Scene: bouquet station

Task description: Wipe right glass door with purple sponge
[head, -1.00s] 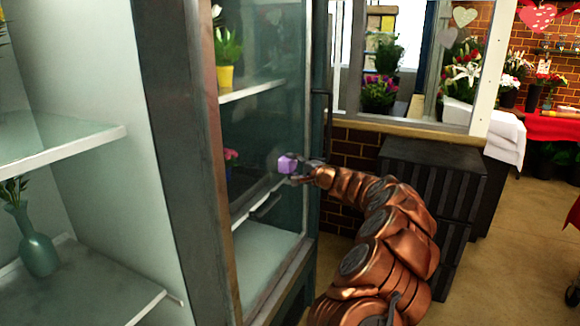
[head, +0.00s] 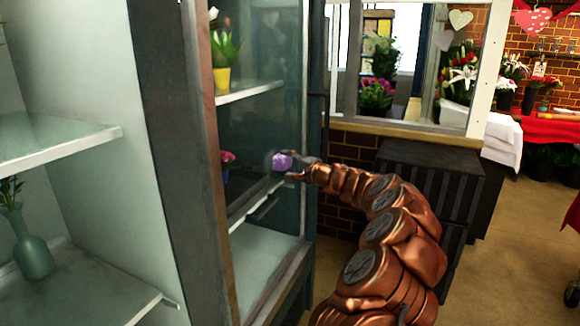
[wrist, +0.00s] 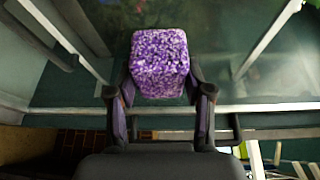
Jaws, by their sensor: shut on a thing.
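The purple sponge (head: 282,161) is a small block held at the tip of my gripper (head: 300,168). In the wrist view the speckled purple sponge (wrist: 160,62) sits between the two dark fingers of my gripper (wrist: 160,95), which are shut on it. The right glass door (head: 262,125) is a clear pane in a dark frame, with the sponge in front of it at about mid-height. I cannot tell whether the sponge touches the glass. The door's dark vertical handle (head: 325,120) is just right of the sponge.
Behind the glass are shelves (head: 250,92) with a yellow pot (head: 221,78) and a pink flower (head: 228,157). At left, an open shelf (head: 60,147) stands above a teal vase (head: 33,250).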

